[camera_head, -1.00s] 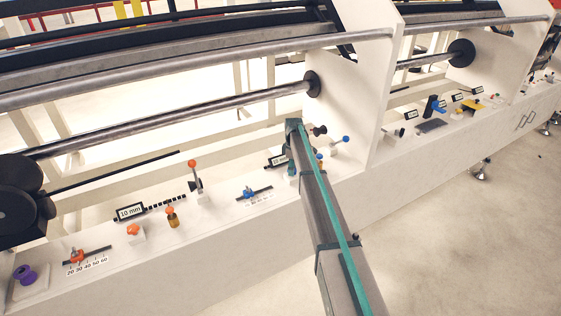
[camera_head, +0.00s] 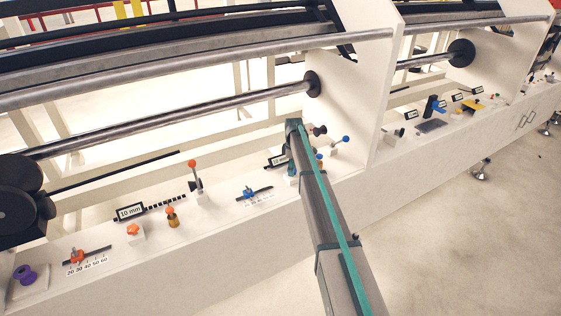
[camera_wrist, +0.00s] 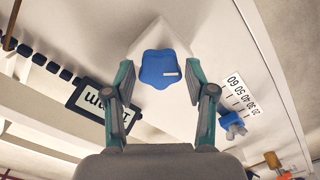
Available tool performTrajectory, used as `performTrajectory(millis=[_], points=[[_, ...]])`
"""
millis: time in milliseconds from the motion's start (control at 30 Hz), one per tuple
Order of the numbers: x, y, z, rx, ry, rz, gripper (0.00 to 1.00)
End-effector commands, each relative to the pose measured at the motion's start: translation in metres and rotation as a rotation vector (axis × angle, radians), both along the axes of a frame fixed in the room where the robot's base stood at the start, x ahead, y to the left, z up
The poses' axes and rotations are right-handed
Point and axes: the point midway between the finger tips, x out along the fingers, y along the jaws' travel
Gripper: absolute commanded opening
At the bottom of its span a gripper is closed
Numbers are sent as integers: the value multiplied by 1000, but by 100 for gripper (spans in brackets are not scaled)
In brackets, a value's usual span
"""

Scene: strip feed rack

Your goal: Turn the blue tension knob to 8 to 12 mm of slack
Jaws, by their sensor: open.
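The blue knob (camera_wrist: 163,69) is lobed, with a pale mark on its face, and sits on a white block in the wrist view. My gripper (camera_wrist: 160,82) is open, with one finger on each side of the knob. Whether either finger touches it I cannot tell. A black-framed display (camera_wrist: 104,108) left of the knob appears upside down; "mm" is readable, but its number is partly hidden by the left finger. In the head view my arm hides the knob, and the display (camera_head: 275,161) is partly covered.
A blue slider (camera_wrist: 232,124) with a 20 to 60 scale is right of my gripper; it also shows in the head view (camera_head: 249,193). A blue-topped lever (camera_head: 345,139) stands near the arm. An orange knob (camera_head: 133,230) and a "10 mm" display (camera_head: 130,212) are farther left.

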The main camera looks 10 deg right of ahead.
Motion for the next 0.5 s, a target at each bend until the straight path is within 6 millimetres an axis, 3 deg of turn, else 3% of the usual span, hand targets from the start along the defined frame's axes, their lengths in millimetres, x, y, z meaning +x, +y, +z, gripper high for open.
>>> performTrajectory(millis=[500], points=[[0, 0, 30, 0, 0, 0, 55]])
